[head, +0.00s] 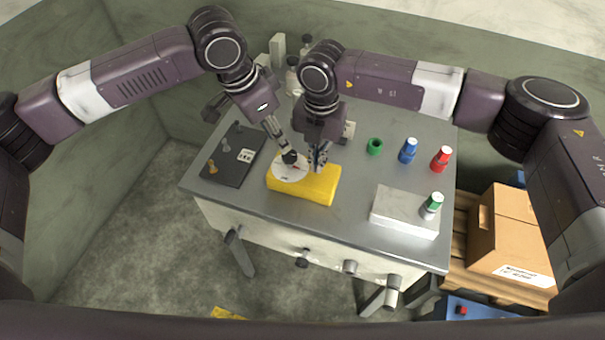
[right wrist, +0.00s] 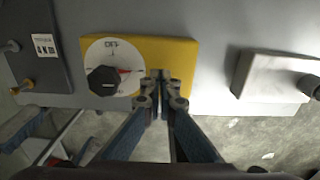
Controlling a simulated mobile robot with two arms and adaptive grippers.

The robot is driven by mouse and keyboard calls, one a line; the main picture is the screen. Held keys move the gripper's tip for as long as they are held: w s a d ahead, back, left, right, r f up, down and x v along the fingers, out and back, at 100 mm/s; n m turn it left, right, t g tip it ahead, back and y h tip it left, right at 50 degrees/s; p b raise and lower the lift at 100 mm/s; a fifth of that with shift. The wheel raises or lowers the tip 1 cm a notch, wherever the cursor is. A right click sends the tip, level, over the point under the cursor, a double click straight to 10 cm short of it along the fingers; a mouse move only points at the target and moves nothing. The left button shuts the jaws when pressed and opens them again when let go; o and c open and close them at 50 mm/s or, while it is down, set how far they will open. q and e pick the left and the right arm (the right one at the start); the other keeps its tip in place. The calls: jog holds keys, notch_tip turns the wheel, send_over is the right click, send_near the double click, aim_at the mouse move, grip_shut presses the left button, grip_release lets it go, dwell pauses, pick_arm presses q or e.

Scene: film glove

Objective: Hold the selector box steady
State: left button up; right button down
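The yellow selector box (head: 312,188) lies on the grey table, with a white dial (head: 285,174) and a black knob (head: 289,157) at its left part. In the right wrist view the box (right wrist: 180,62) shows the dial with lettering at its edge, a red mark and the black knob (right wrist: 103,80). My right gripper (head: 319,165) points down at the box, right of the dial. Its fingertips (right wrist: 163,84) are together over the box's yellow surface; contact is hard to tell. My left gripper (head: 282,146) is just above the knob; its finger gap is unclear.
A dark panel (head: 225,172) with small pegs lies left of the box. Cardboard (head: 508,235) is right of the table.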

jog(key=shift+f, duration=0.25)
jog(key=shift+f, duration=0.75)
jog(key=shift+f, duration=0.1)
dwell(0.3)
